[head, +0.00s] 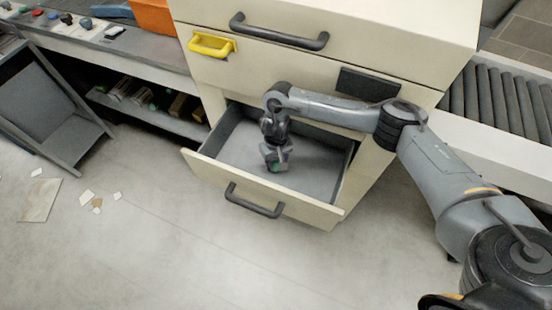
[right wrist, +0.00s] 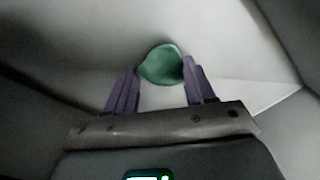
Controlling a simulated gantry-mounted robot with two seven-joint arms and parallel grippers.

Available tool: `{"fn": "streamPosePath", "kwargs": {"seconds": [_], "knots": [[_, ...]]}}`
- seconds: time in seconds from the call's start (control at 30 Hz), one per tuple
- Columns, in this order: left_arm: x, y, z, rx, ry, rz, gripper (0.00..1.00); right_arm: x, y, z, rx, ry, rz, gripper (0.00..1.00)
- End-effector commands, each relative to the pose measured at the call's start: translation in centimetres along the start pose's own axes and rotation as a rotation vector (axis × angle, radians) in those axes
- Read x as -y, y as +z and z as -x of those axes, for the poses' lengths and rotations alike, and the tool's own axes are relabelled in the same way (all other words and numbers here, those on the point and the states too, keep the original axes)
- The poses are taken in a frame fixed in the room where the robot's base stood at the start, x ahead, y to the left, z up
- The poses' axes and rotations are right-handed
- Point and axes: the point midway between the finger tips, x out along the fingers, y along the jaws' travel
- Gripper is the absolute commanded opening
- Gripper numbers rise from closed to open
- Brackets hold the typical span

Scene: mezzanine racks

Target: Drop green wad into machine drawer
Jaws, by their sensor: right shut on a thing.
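The machine drawer (head: 225,162) is pulled open at the lower front of the cream machine, with a grey inside and a dark bar handle on its front. My right gripper (head: 277,166) reaches down inside the drawer's walls. It is shut on the green wad (head: 277,168), of which only a little shows in the head view. In the right wrist view the green wad (right wrist: 161,64) sits between the two purple-grey fingertips, with the pale drawer surfaces around it. I cannot tell whether the wad touches the drawer floor. My left gripper is not in view.
The cream machine (head: 350,52) rises behind the drawer, with a yellow handle (head: 211,45) and a dark upper handle (head: 278,32). A roller conveyor (head: 500,98) stands at right. The floor in front is clear.

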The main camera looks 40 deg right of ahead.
Motion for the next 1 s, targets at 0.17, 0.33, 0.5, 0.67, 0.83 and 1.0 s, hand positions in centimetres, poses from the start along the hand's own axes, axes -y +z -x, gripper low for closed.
{"fn": "streamPosePath", "kwargs": {"seconds": [0.17,0.33,0.5,0.67,0.83,1.0], "knots": [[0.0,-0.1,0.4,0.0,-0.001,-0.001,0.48,0.0,0.0,-0.5,0.0,0.0,-0.001,0.26],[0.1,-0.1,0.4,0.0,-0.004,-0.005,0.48,0.0,0.0,-0.7,-0.001,0.0,0.0,0.26],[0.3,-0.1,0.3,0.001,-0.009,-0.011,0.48,0.0,0.0,-0.7,-0.001,0.0,0.0,0.77],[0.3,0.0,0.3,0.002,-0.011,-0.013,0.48,0.0,0.0,-0.7,-0.001,0.0,0.0,0.8],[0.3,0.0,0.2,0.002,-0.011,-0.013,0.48,0.0,0.0,-0.7,-0.001,0.0,0.0,0.8],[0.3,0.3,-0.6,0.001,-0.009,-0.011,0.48,0.0,-0.1,0.5,-0.004,-0.001,0.002,0.8]]}}
